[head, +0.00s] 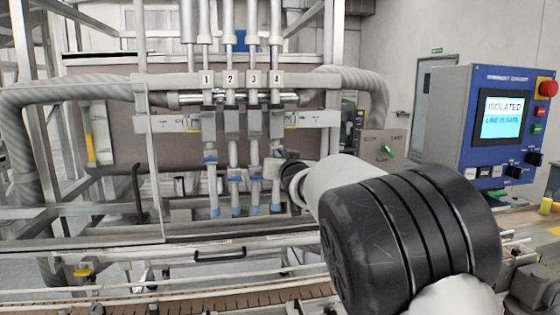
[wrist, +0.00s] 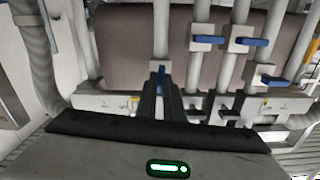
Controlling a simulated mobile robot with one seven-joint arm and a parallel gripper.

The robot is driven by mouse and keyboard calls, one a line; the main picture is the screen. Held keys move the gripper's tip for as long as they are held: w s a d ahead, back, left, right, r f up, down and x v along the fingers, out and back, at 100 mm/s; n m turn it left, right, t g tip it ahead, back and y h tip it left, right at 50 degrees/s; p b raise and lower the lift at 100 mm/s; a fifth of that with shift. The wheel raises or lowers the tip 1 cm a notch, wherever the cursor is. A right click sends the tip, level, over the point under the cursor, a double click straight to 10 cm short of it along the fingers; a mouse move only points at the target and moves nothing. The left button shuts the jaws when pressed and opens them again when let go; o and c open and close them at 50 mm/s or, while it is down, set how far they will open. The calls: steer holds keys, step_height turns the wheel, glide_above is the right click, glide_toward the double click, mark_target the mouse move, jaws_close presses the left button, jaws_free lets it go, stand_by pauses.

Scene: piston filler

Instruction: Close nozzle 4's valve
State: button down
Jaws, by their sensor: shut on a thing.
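Nozzle 4 (head: 276,122) is the rightmost of the numbered nozzles in the head view, under the label 4. My gripper (head: 277,170) is at its lower part, mostly hidden behind my wrist. In the wrist view my gripper (wrist: 161,98) has its dark fingers shut on a blue valve handle (wrist: 160,71) on the leftmost pipe there. By position this is nozzle 4's handle. The gripped handle shows narrow and in line with its pipe; the fingers hide much of it. Other blue handles, such as this one (wrist: 207,39), lie crosswise to their pipes.
The blue control panel (head: 500,125) at the right reads ISOLATED, LINE IS SAFE. Nozzles 1 (head: 207,125), 2 and 3 stand close to the left. A grey hose (head: 375,100) curves at the right of the frame. A conveyor (head: 180,304) runs along the front.

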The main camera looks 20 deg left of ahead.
steer(key=m+b, duration=0.3)
steer(key=m, duration=0.2)
steer(key=m+b, duration=0.3)
steer(key=m, duration=0.3)
steer(key=m+b, duration=0.3)
steer(key=m, duration=0.2)
steer(key=shift+w+d+f, duration=0.1)
steer(key=shift+d+f, duration=0.05)
steer(key=shift+f, duration=0.1)
steer(key=shift+m, duration=0.4)
steer(key=c, duration=1.9)
jaws_free()
steer(key=shift+o, duration=0.2)
